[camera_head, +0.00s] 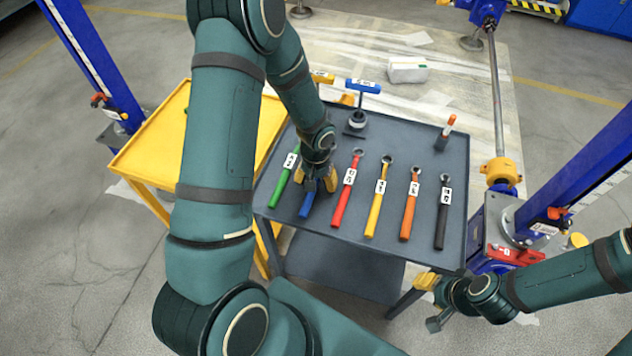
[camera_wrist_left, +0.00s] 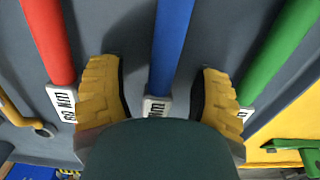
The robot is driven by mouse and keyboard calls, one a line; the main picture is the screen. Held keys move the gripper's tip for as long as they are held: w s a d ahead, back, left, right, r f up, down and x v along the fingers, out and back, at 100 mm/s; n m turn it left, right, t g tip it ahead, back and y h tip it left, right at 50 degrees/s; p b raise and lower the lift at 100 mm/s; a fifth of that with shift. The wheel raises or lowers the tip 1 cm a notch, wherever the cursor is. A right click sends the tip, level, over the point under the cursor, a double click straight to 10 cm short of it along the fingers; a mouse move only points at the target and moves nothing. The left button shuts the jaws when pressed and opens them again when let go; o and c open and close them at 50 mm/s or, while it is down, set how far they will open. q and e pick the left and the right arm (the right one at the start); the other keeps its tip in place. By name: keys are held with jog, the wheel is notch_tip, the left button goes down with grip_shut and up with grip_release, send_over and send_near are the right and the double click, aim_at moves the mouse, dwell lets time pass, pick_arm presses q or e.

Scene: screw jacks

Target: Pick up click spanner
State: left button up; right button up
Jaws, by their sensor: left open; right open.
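Several click spanners with coloured handles and white labels lie in a row on the grey table top (camera_head: 400,148): green (camera_head: 282,182), blue (camera_head: 307,205), red (camera_head: 343,198), yellow (camera_head: 376,207), orange (camera_head: 409,212) and black (camera_head: 442,218). My left gripper (camera_head: 315,184) is open over the blue spanner. In the left wrist view the blue handle (camera_wrist_left: 170,45) runs between its two yellow fingers, with visible gaps on both sides. The blue spanner's head is hidden by my gripper. My right gripper (camera_head: 430,302) is open and empty at the table's front right corner.
A yellow tray cart (camera_head: 148,140) stands left of the table. A blue-handled tool (camera_head: 363,86) and an orange-tipped item (camera_head: 446,132) stand at the table's back. Blue lift columns (camera_head: 590,170) rise on both sides. The table's front strip is clear.

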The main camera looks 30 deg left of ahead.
pick_arm(q)
jog(key=shift+r, duration=0.1)
grip_shut()
